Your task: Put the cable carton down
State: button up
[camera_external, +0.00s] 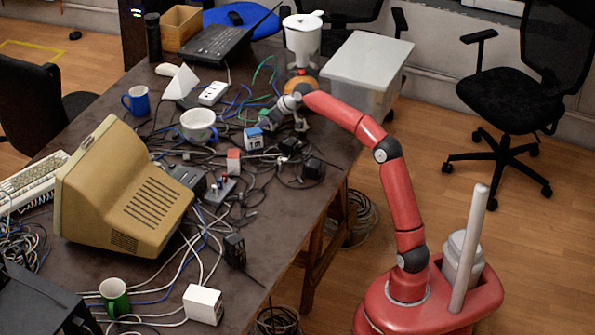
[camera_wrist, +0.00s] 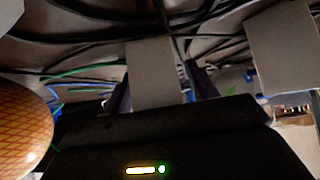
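The cable carton (camera_external: 254,138) is a small pale box with a blue top in the external view, at my gripper (camera_external: 264,124) above the cable-strewn table. In the wrist view, a plain grey face of the carton (camera_wrist: 153,72) sits between the two dark fingers of my gripper (camera_wrist: 160,82), one finger along each side. The fingers look closed on it. The carton's underside is hidden, so I cannot tell whether it touches the cables or the table (camera_external: 300,215).
Tangled cables and black adapters (camera_external: 313,168) crowd the table around the carton. A white pitcher (camera_external: 303,38) is behind. Another grey box (camera_wrist: 282,48) shows in the wrist view.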

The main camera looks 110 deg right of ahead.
jog(key=shift+r, duration=0.2)
jog(key=v, duration=1.2)
jog(key=shift+p, duration=0.35)
